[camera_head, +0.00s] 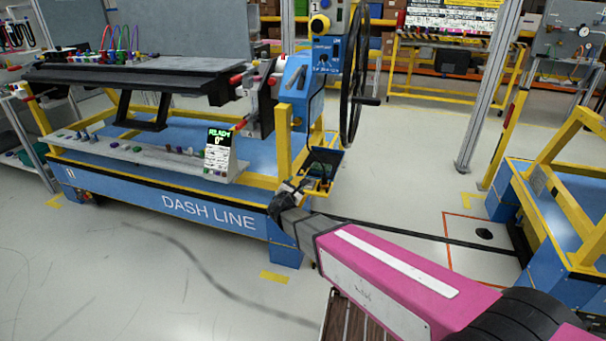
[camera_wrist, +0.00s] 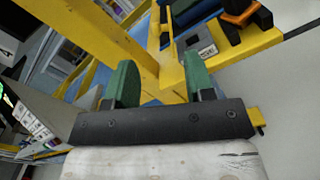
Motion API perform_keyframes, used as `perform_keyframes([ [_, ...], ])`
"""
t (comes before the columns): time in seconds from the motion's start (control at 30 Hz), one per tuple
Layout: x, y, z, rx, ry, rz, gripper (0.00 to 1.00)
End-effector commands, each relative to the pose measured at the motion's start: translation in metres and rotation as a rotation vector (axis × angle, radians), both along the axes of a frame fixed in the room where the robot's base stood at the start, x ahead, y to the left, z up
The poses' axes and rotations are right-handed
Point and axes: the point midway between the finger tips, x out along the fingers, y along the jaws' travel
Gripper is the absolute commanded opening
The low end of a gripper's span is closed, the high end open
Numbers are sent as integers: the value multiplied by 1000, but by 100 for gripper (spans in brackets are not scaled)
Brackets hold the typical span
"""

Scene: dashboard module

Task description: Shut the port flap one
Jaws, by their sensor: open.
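My gripper (camera_head: 286,194) is low at the right front corner of the dash line bench, beside its yellow frame, in the head view. In the wrist view my gripper (camera_wrist: 160,60) shows two green fingers spread apart, with nothing held between them; a yellow beam lies beyond them. I cannot make out which part is port flap one, or whether it is open. A blue box (camera_head: 293,78) with a lever-like grey part stands on the bench's right end, above my gripper. A dark and blue tray-like part (camera_head: 326,160) sticks out just above and right of my gripper.
The blue bench (camera_head: 190,205) carries a dark dashboard beam (camera_head: 140,78) and a READY display (camera_head: 218,150). A large black wheel (camera_head: 354,75) stands upright at its right end. Another blue and yellow stand (camera_head: 570,215) is at right. Open floor (camera_head: 420,150) lies between.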

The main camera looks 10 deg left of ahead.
Motion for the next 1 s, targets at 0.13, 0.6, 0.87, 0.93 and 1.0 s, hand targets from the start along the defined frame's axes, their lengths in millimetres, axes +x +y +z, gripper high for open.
perform_keyframes([
  [0.13,29,-1,-1,1,0,-2,49],
  [0.6,90,-7,0,2,1,-2,49],
  [0.87,93,-8,0,2,1,-2,49],
  [0.93,93,-8,0,2,1,-2,49],
  [1.0,93,-8,0,2,1,-2,36],
])
